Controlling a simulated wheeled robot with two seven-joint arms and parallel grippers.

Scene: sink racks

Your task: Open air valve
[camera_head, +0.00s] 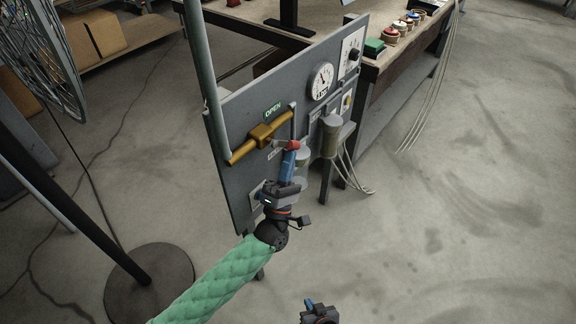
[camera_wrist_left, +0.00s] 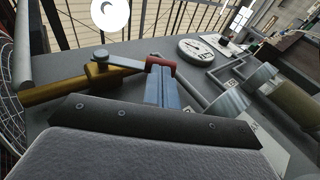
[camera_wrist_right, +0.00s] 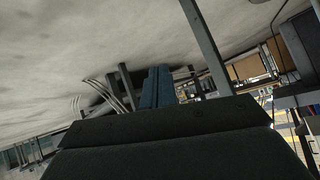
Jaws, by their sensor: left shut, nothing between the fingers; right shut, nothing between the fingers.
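The air valve is a brass body (camera_head: 262,134) on a brass pipe on the grey panel, under a green OPEN sign (camera_head: 273,111). Its grey lever ends in a red tip (camera_head: 292,145), pointing right and slightly down. In the left wrist view the red tip (camera_wrist_left: 160,65) lies right at the far end of my fingers. My left gripper (camera_head: 290,154) is shut and empty, with its blue fingertips at the red tip; I cannot tell if they touch. My right gripper (camera_head: 309,304) is shut and empty, low over the floor; its fingers show in the right wrist view (camera_wrist_right: 157,88).
A round gauge (camera_head: 320,81) and a grey-brown cylinder (camera_head: 331,136) are on the panel right of the valve. A workbench with a green box (camera_head: 374,47) and red buttons stands behind. A fan stand base (camera_head: 150,284) is at lower left. The floor at right is clear.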

